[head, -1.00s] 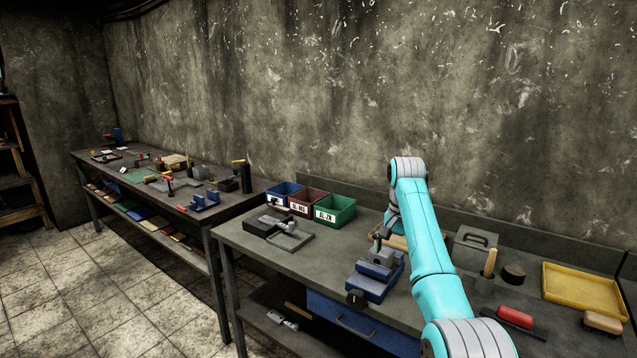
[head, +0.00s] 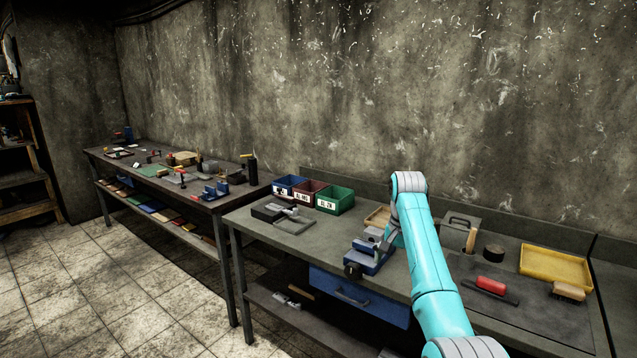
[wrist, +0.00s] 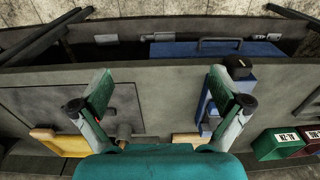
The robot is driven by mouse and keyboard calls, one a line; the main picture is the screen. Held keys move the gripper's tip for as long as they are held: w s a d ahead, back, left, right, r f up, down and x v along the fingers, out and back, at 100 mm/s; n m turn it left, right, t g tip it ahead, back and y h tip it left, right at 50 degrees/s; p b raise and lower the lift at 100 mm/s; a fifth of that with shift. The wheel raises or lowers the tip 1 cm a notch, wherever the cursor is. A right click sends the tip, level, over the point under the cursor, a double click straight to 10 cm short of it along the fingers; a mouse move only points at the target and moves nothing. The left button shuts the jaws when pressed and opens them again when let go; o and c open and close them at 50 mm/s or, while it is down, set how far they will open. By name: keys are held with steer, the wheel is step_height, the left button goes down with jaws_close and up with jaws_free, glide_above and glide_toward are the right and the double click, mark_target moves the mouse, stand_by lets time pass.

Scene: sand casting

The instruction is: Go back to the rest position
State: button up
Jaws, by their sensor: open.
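My gripper (wrist: 162,92) is open and empty in the wrist view, its two green-grey fingers spread wide above the grey workbench (wrist: 160,80). In the head view my turquoise arm reaches over the bench from the lower right and hides the gripper. The blue vise (head: 368,255) stands near the bench's front edge, just left of my arm. In the wrist view the vise (wrist: 212,108) lies by the right finger, partly covered by it; I cannot tell the height gap.
Blue (head: 288,188), red (head: 309,193) and green (head: 335,200) bins stand at the bench's back left. A yellow tray (head: 555,267), a red-handled tool (head: 490,285) and a brush (head: 568,291) lie at the right. A second cluttered bench (head: 225,205) stands left. Tiled floor in front is clear.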

steer(key=s+f+n+t, duration=0.15)
steer(key=s+f, duration=0.25)
steer(key=f, duration=1.1)
steer(key=s+f+t, duration=0.2)
steer(key=s+f, duration=0.1)
steer(key=f, duration=1.1)
steer(key=s+a+f+n+t, duration=0.1)
steer(key=s+f+t, duration=0.1)
steer(key=s+f, duration=0.65)
steer(key=s+f+n+t, duration=0.1)
steer(key=s+f, duration=0.5)
steer(key=s, duration=0.5)
steer(key=s+r+n+t, duration=0.1)
steer(key=s+r+t, duration=0.15)
steer(key=s, duration=1.05)
steer(key=s+r+n+t, duration=0.1)
steer(key=s+r+t, duration=0.15)
steer(key=s, duration=1.05)
steer(key=s+r+t, duration=0.1)
steer(key=s+r, duration=0.7)
steer(key=r, duration=0.4)
steer(key=s+a+r+n+t, duration=0.1)
steer(key=s+r+t, duration=0.1)
steer(key=s+r, duration=0.6)
step_height(320, 180, up, 4)
steer(key=shift+f, duration=0.1)
steer(key=shift+n, duration=0.25)
